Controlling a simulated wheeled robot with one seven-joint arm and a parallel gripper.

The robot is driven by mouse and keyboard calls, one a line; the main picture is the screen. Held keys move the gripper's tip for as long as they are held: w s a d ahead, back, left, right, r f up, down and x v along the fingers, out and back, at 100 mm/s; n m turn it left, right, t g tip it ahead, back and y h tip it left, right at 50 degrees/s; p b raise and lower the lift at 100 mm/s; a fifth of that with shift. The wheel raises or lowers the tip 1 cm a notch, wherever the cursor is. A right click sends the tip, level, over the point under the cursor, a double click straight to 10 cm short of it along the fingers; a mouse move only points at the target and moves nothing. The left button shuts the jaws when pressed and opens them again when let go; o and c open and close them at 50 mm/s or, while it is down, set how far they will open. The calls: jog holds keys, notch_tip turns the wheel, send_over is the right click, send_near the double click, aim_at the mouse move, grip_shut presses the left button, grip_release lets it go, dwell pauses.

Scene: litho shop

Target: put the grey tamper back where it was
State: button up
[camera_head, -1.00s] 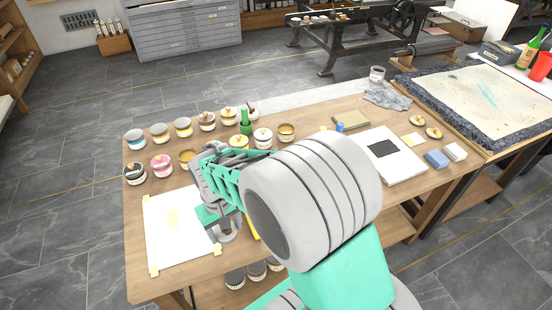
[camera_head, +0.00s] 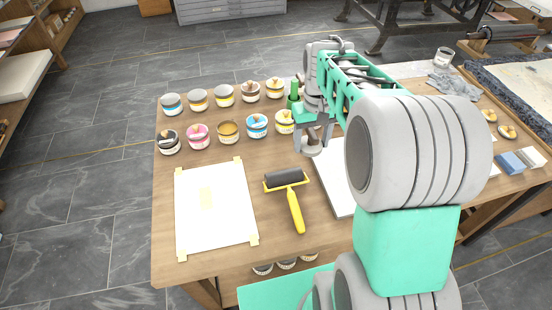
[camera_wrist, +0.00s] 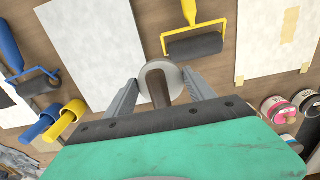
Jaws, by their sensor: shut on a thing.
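My gripper (camera_head: 313,142) is over the back middle of the table, just right of the rows of jars. It is shut on the grey tamper, which has a brown handle (camera_head: 312,133) and a pale grey round base. In the wrist view the tamper (camera_wrist: 160,70) sits between the two fingertips, its handle toward the palm and its round base facing the table. The tamper appears to be held above the wood. I cannot tell the exact gap below it.
A yellow-handled roller (camera_head: 285,178) lies left of the gripper, beside a taped white sheet (camera_head: 214,210). Several jars (camera_head: 228,131) stand in rows behind. A white sheet (camera_wrist: 95,45) and a blue roller (camera_wrist: 35,80) lie on the other side. Bare wood shows around the roller.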

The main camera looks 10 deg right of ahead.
jog(key=w+a+f, duration=0.3)
jog(key=w+a, duration=0.2)
send_over(276, 160)
jog(key=f, duration=0.4)
jog(key=shift+s+d+f+p, duration=0.25)
jog(key=shift+s+f+p, duration=0.05)
jog(key=shift+f+p, duration=0.1)
jog(key=shift+w+a+f, duration=0.1)
jog(key=shift+w+f, duration=0.05)
jog(key=shift+f, duration=0.85)
jog(key=shift+w+a+f, duration=0.1)
jog(key=shift+f, duration=0.85)
jog(key=shift+f, duration=0.2)
jog(key=o, duration=1.5)
jog(key=shift+c, duration=0.2)
